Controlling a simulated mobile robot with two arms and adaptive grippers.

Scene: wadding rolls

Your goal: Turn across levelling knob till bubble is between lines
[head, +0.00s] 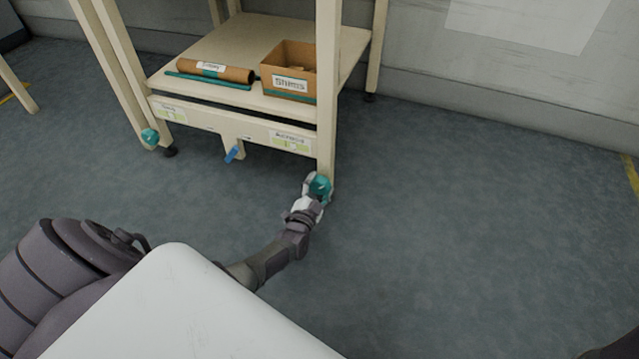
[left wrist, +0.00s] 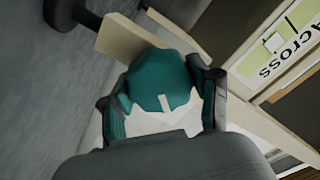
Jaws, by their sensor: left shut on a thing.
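The across levelling knob (head: 321,187) is teal and sits low on the front right leg of the cream stand. It fills the middle of the left wrist view (left wrist: 160,80), with a pale mark on its face. My left gripper (head: 314,194) is shut on this knob, one finger on each side. The across label (head: 291,141) with its green level is on the stand's front rail. It also shows at the upper right of the left wrist view (left wrist: 285,50), turned on its side. My right gripper is not in view.
A second teal knob (head: 150,137) is on the front left leg, under another level label (head: 171,112). The shelf holds a brown roll (head: 215,71) and a cardboard box (head: 289,70). Floor to the right is clear.

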